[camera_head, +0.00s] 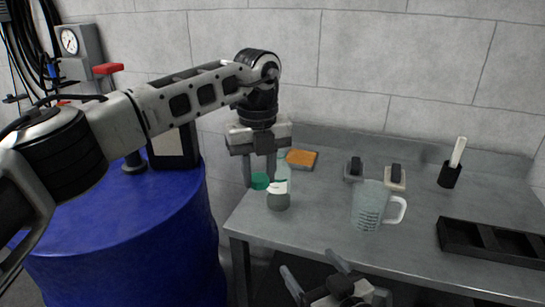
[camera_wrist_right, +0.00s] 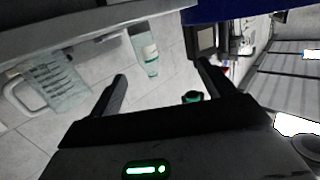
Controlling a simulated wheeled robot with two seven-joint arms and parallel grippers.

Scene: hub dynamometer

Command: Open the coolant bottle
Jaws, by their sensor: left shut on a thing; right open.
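The coolant bottle (camera_head: 279,199) is a clear bottle with a pale label and grey-green lower part, upright near the left front of the grey bench. It also shows in the right wrist view (camera_wrist_right: 147,52). A green cap (camera_head: 260,181) is apart from the bottle, just left of it. My left gripper (camera_head: 259,180) points down and is shut on this cap; the cap also shows in the right wrist view (camera_wrist_right: 192,97). The bottle's top is partly hidden near the left gripper. My right gripper (camera_head: 314,273) is open and empty, below the bench's front edge.
A clear measuring jug (camera_head: 368,205) stands right of the bottle. An orange sponge (camera_head: 302,158), two small grey-and-black items (camera_head: 354,168), a brush holder (camera_head: 450,175) and a black tray (camera_head: 480,240) are on the bench. A blue drum (camera_head: 120,245) stands left.

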